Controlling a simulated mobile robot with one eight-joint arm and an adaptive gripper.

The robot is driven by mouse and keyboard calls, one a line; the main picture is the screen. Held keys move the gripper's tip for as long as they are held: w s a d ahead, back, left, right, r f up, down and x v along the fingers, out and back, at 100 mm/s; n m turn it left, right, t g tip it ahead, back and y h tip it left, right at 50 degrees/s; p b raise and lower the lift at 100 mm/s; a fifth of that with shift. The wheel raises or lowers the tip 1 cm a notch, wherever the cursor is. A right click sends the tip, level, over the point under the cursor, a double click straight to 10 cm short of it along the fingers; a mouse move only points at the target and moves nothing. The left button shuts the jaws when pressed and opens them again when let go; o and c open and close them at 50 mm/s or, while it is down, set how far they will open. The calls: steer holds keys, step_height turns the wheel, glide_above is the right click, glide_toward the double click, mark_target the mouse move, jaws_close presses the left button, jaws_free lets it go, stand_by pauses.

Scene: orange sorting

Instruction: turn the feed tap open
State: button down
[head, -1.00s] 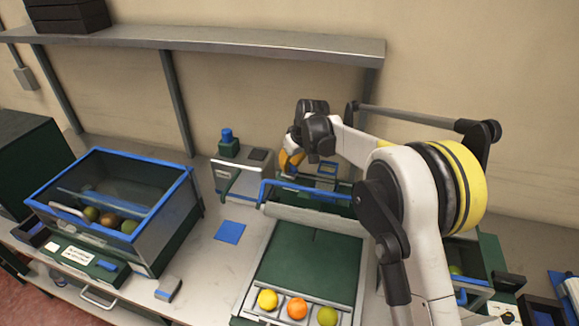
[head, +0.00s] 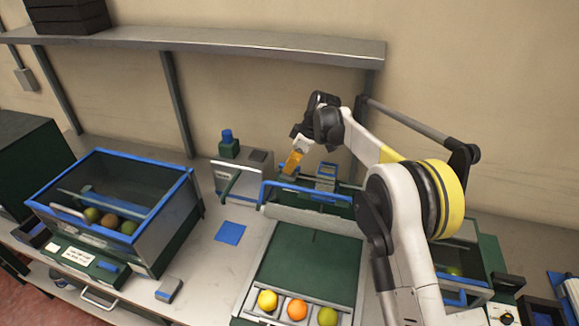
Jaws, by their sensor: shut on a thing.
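My gripper (head: 298,149) is above the bench, behind the blue rail, with its fingers pointing down. It is shut on an orange-yellow piece (head: 292,162) that shows below the fingers. I cannot tell for certain whether this piece is the feed tap's handle. The fingertips are small, and the wrist hides part of them.
A grey box (head: 258,170) with a green bar (head: 231,182) stands left of my gripper. A blue-rimmed bin (head: 182,185) stands at left. A shelf (head: 250,45) runs above.

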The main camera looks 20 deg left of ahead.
stand_by(0.4)
steer(key=c, duration=1.4)
jaws_free()
steer(key=v, duration=1.2)
steer(key=shift+a, duration=0.1)
